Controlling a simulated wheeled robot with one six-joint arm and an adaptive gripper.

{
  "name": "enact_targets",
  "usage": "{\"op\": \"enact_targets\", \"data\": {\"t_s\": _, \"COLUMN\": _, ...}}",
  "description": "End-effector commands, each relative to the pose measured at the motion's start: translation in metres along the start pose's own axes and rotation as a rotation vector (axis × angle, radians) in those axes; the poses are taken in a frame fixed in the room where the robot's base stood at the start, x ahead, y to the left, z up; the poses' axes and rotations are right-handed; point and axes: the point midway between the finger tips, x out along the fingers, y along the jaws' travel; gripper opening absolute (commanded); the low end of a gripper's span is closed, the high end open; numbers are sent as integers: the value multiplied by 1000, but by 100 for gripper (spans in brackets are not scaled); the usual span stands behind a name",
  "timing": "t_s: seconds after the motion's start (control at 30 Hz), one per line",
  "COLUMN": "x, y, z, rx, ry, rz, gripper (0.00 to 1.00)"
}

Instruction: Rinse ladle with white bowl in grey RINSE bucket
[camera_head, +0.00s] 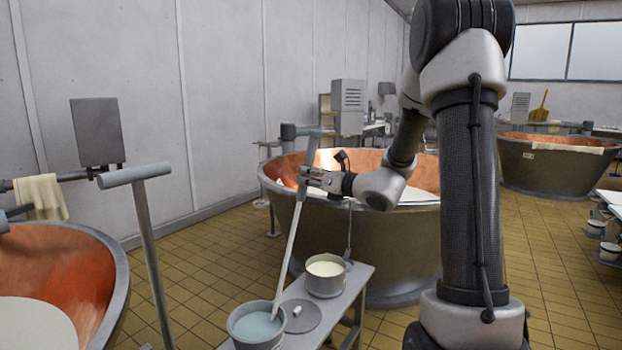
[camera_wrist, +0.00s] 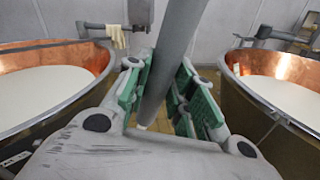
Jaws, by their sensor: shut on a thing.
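My gripper (camera_head: 315,179) is shut on the ladle's long handle (camera_head: 293,238), above the bench. The handle slants down to the left, and its pale lower end is inside a grey bucket (camera_head: 243,334) holding bluish liquid. The ladle's white bowl cannot be made out; the liquid or the bucket wall hides it. No RINSE lettering is readable on this bucket. In the wrist view, the grey handle (camera_wrist: 172,55) runs between the green-padded fingers of my gripper (camera_wrist: 160,90); the ladle's lower end is out of that view.
A second bucket (camera_head: 326,289) with cream-coloured contents and a grey round lid (camera_head: 308,321) share the narrow bench (camera_head: 352,290). A copper vat (camera_head: 395,245) stands close behind; another (camera_head: 75,265) is at left. A T-topped post (camera_head: 147,235) stands left of the bench.

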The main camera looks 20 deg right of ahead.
Motion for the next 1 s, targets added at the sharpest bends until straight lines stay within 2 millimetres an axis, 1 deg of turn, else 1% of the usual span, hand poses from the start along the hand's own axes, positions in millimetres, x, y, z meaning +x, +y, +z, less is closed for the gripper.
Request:
{"op": "enact_targets", "data": {"t_s": 0.4, "x": -18, "y": 7, "z": -2, "rx": 0, "ry": 0, "rz": 0, "gripper": 0}}
{"op": "enact_targets", "data": {"t_s": 0.57, "x": -14, "y": 6, "z": -2, "rx": 0, "ry": 0, "rz": 1, "gripper": 0}}
{"op": "enact_targets", "data": {"t_s": 0.8, "x": -1, "y": 0, "z": 0, "rx": 0, "ry": 0, "rz": 1, "gripper": 0}}
{"op": "enact_targets", "data": {"t_s": 0.9, "x": 0, "y": 0, "z": 0, "rx": -1, "ry": -1, "rz": 0, "gripper": 0}}
{"op": "enact_targets", "data": {"t_s": 1.0, "x": -4, "y": 2, "z": 0, "rx": 0, "ry": 0, "rz": 0, "gripper": 0}}
